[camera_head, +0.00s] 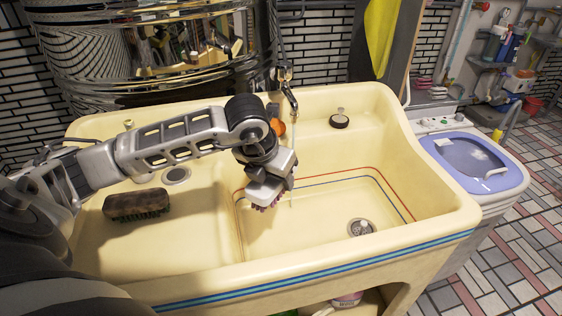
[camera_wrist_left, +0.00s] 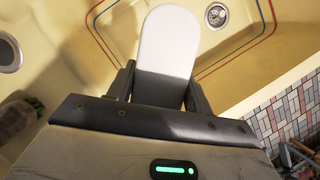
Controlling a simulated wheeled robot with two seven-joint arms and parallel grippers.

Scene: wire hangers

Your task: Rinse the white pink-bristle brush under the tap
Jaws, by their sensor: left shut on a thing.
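My left gripper (camera_head: 268,192) is over the divider of the cream sink (camera_head: 330,262), below the tap. It is shut on the white brush; the brush's smooth white back (camera_wrist_left: 168,42) sticks out between the fingers in the left wrist view. In the head view, the pink bristles (camera_head: 266,208) point down and the gripper hides most of the brush. The tap (camera_head: 288,88) is on the wall behind the sink. A thin pale streak (camera_head: 292,186), apparently running water, drops below it beside the gripper. Whether it touches the brush is unclear. My right gripper is not in view.
A brown brush with green bristles (camera_head: 138,205) lies in the left, shallower part of the sink. A dark round stopper (camera_head: 339,121) and an orange object (camera_head: 278,127) are on the back ledge. The right basin with its drain (camera_head: 361,228) is clear. A blue-lidded washer (camera_head: 475,160) stands right.

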